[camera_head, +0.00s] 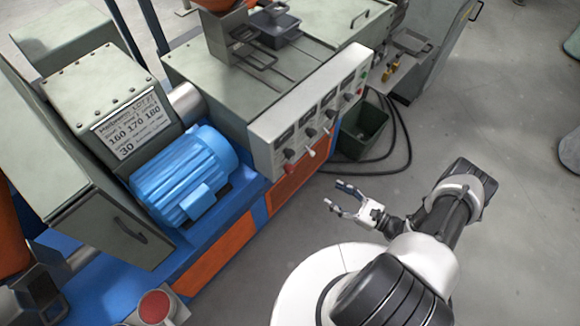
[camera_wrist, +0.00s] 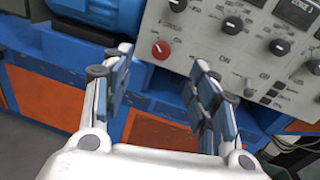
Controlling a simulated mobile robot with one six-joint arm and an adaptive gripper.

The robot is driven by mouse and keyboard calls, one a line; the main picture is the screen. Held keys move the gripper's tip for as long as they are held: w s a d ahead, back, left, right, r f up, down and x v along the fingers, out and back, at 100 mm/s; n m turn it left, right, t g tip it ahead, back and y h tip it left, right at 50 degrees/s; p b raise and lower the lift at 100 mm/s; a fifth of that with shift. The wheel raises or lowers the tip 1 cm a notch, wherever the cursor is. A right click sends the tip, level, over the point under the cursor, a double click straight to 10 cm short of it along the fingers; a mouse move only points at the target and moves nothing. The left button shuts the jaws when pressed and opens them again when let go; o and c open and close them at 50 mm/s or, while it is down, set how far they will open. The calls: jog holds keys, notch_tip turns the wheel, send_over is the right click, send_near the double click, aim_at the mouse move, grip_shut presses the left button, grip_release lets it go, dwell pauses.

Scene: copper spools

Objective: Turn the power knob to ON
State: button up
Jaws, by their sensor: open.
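The pale control panel (camera_head: 316,104) on the machine's front carries a red knob (camera_head: 289,154) at its lower left and a row of black knobs (camera_head: 311,132). It also shows in the wrist view (camera_wrist: 205,50), with the red knob (camera_wrist: 161,49) between and beyond my fingers and a black knob (camera_wrist: 232,25) to its right. The labels are too small to read, so I cannot tell which knob is the power knob or its setting. My gripper (camera_head: 338,196) is open and empty, in front of the panel and apart from it. Its fingers (camera_wrist: 160,75) point toward the panel.
A blue motor (camera_head: 187,172) stands left of the panel. The blue machine base with an orange vent panel (camera_head: 297,187) lies below it. A dark green bin (camera_head: 362,135) and black cables (camera_head: 407,140) are on the floor to the right.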

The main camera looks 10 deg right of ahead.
notch_tip(320, 180, down, 4)
jog(key=s+a+m+t+h, duration=0.1)
jog(key=m+t+h, duration=0.1)
jog(key=m, duration=0.1)
send_near(292, 172)
jog(key=b+x, duration=0.1)
jog(key=x, duration=0.7)
jog(key=shift+w, duration=0.25)
jog(key=shift+c, duration=0.6)
jog(key=shift+f, duration=0.1)
jog(key=c, duration=1)
